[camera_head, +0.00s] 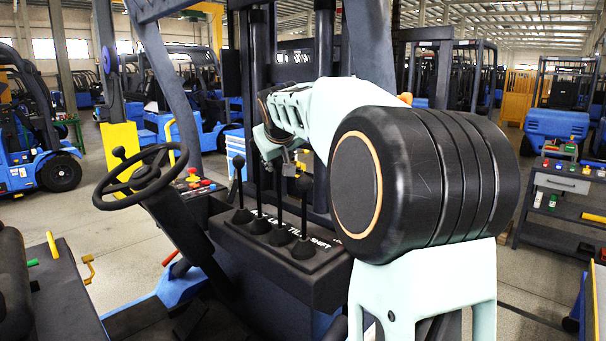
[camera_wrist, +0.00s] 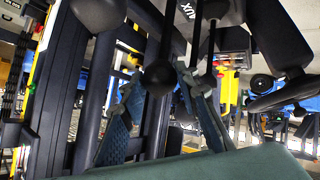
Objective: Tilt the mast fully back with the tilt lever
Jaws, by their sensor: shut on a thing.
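Several black levers rise from a dark console (camera_head: 325,278) marked with white words, among them TILT and SHIFT. My gripper (camera_head: 284,164) reaches in over the middle levers from the right. In the wrist view my gripper (camera_wrist: 160,88) has its blue pads on either side of a round black lever knob (camera_wrist: 160,78), and it is shut on it. I cannot read for certain which label belongs to this lever. Another lever knob (camera_wrist: 205,82) is close beside the right finger. The dark mast uprights (camera_head: 324,90) stand behind the levers; their tilt is hard to judge.
A steering wheel (camera_head: 141,176) is left of the levers. A seat (camera_head: 14,265) is at the lower left. A workbench (camera_head: 565,183) and parked blue forklifts are farther off.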

